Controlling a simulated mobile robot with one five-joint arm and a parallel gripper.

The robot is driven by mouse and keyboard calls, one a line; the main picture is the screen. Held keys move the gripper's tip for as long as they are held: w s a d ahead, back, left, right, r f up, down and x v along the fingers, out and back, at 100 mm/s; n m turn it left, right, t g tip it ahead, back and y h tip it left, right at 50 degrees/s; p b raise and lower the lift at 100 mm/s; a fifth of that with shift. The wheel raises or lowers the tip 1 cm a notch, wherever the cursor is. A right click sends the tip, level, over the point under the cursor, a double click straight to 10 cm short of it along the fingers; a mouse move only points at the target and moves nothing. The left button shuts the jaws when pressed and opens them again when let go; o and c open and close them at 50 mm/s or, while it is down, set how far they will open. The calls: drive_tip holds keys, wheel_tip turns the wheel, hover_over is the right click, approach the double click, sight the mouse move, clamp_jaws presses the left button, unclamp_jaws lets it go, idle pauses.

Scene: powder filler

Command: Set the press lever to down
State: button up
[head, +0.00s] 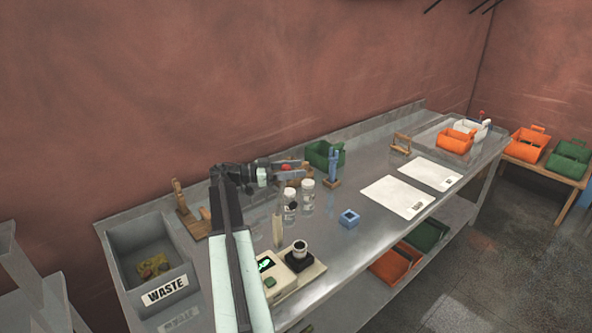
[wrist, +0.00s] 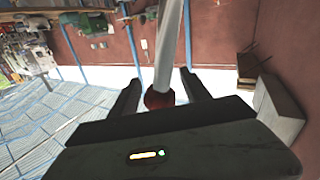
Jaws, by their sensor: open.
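The press lever shows in the wrist view as a pale grey shaft (wrist: 171,45) ending in a dark red knob (wrist: 159,98). The knob lies between the two dark fingers of my gripper (wrist: 162,78), with a gap visible on each side. In the head view the red knob (head: 286,167) shows at my gripper (head: 292,171), above the back part of the bench. My gripper is open. The rest of the press is mostly hidden behind my arm and gripper, and I cannot tell the lever's exact angle.
Two clear jars (head: 307,196) stand just in front of my gripper. A green bin (head: 318,153) and a blue tool on a wooden base (head: 334,168) stand to its right. A scale (head: 280,279), a blue block (head: 349,219) and a waste bin (head: 121,262) are nearer.

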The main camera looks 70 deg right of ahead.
clamp_jaws()
idle(1.4)
